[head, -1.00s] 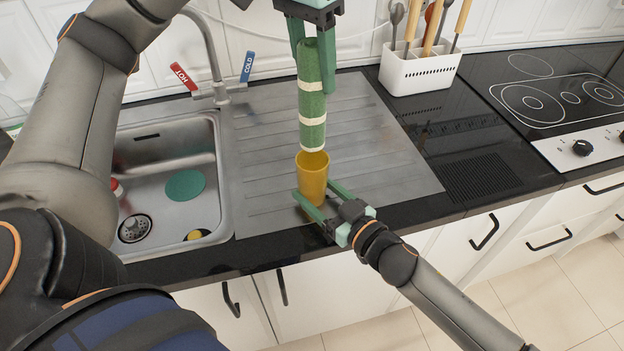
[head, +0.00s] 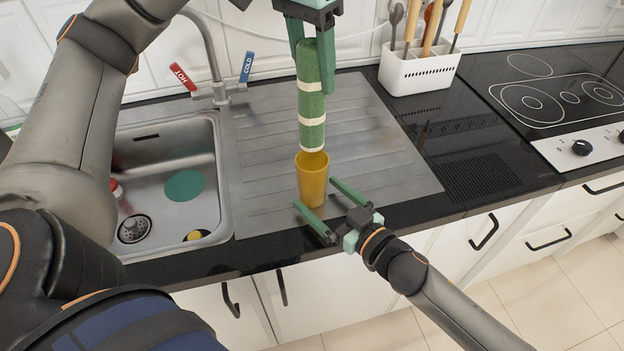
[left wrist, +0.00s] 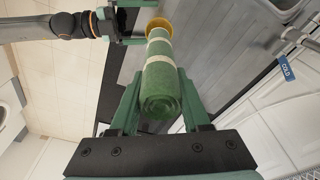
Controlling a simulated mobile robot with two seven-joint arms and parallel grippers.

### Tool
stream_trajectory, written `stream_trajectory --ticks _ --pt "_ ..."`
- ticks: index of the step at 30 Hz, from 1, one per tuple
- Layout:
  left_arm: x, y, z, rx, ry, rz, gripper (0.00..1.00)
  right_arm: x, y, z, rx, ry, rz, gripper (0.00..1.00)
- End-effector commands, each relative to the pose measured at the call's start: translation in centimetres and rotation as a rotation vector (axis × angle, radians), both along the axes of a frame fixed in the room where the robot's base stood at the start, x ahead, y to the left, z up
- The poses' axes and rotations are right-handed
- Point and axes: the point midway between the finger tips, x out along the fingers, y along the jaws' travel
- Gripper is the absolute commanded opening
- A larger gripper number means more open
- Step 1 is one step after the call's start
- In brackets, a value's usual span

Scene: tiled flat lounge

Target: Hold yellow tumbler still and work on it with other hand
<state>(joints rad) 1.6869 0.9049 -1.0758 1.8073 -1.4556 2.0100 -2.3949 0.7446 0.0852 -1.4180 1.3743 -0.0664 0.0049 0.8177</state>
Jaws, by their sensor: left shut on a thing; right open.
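The yellow tumbler (head: 312,182) stands upright on the metal drainboard, and its rim also shows in the left wrist view (left wrist: 159,23). My left gripper (head: 312,75) is above it, shut on a green rolled cloth with pale bands (head: 312,108). The roll hangs upright, its lower end at the tumbler's mouth; I cannot tell whether it reaches inside. In the left wrist view the roll (left wrist: 160,85) lies between the fingers. My right gripper (head: 320,194) is open at the tumbler's front right, its fingers apart from the tumbler.
A sink (head: 160,150) with a green disc (head: 185,186) is left of the drainboard (head: 260,150). A white utensil holder (head: 418,72) stands behind right, beside a black hob (head: 560,95). The drainboard around the tumbler is clear. The counter's front edge is close.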

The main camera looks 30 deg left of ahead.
Motion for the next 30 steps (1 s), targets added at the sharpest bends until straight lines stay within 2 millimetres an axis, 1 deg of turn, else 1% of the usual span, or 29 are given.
stream_trajectory --ticks 1,9,15,21,30 --pt "0.0 0.0 0.0 0.0 -0.001 0.0 0.0 -0.2 -0.9 0.0 -0.002 0.0 -0.001 1.0" --pt "0.0 0.0 0.0 0.0 -0.001 0.0 0.0 -1.8 -5.9 0.5 -0.003 0.002 -0.002 1.0" --pt "0.0 0.0 0.0 0.0 -0.001 0.0 0.0 -2.6 -8.5 0.8 -0.003 0.002 -0.001 1.0" --pt "0.0 0.0 0.0 0.0 -0.001 0.0 0.0 -3.0 -9.5 1.0 -0.001 0.001 0.001 1.0" --pt "0.0 0.0 0.0 0.0 -0.001 0.0 0.0 -3.0 -9.5 1.0 -0.001 0.001 0.0 1.0"
